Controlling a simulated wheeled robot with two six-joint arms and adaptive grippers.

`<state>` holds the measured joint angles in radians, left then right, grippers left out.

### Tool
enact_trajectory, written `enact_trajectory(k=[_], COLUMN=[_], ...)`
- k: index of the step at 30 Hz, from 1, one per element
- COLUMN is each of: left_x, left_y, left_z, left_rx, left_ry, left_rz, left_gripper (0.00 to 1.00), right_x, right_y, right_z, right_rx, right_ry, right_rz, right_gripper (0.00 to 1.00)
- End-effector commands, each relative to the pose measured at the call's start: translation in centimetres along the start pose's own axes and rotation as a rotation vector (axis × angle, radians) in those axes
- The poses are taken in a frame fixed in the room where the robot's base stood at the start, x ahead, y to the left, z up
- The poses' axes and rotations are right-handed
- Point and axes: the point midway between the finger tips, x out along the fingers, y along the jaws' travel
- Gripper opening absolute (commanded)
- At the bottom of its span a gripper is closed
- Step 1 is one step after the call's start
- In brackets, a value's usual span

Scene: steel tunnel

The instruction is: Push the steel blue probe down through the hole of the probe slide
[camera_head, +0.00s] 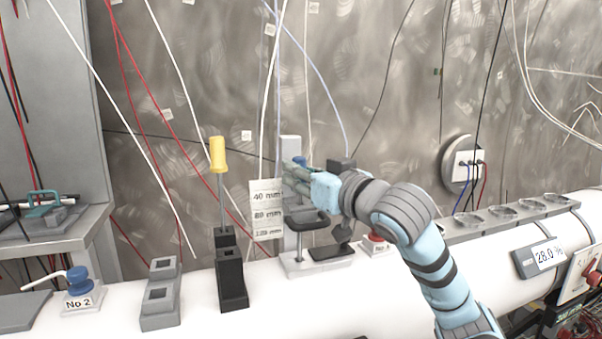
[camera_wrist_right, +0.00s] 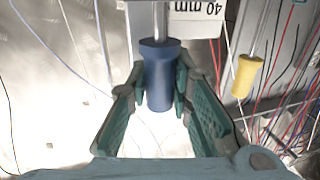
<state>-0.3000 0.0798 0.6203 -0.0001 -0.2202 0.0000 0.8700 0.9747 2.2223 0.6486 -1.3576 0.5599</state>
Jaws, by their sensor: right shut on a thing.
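The steel blue probe shows best in the right wrist view, as a dark blue handle (camera_wrist_right: 159,75) with a thin metal shaft. In the head view only a small blue bit (camera_head: 299,160) shows behind the fingers. My right gripper (camera_head: 297,178) is shut on the handle, its fingers on both sides of it in the wrist view (camera_wrist_right: 158,92). The probe slide is a pale upright post (camera_head: 290,148) on a white base, with a dark ring-like piece (camera_head: 307,219) below my gripper. The hole and the probe's tip are hidden. My left gripper is out of view.
A scale plate (camera_head: 266,212) marked 40 mm, 80 mm and lower stands left of the post. A yellow-handled tool (camera_head: 217,154) stands in a black block (camera_head: 232,281) further left. A red button (camera_head: 377,238) is right of the slide. Loose wires hang behind.

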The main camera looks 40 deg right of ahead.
Motion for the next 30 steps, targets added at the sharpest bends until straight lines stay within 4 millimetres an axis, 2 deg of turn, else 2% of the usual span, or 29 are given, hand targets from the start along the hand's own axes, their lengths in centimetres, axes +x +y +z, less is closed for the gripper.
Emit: enact_trajectory(k=[6,7,11,19,22,26,30], left_x=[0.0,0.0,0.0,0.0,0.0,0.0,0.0], left_y=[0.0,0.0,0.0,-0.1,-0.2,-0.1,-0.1], left_z=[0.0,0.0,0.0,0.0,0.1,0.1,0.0], left_rx=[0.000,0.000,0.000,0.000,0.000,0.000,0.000], left_ry=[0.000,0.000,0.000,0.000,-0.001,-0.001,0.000], left_rz=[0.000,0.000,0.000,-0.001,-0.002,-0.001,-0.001], left_gripper=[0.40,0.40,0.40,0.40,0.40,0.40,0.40], right_x=[0.0,0.0,0.0,0.0,0.0,0.0,0.0], right_y=[0.0,0.0,0.0,0.0,0.0,-0.1,-0.1], right_z=[-0.1,-0.1,-0.1,-0.1,-0.7,-3.0,-6.6], right_rx=[0.000,0.000,0.000,0.000,0.004,0.006,0.006], right_ry=[0.001,0.001,0.001,0.000,0.005,0.008,0.008], right_rz=[0.000,0.000,0.000,0.000,0.000,-0.004,-0.004], right_gripper=[0.00,0.21,0.42,0.43,0.43,0.43,0.43])
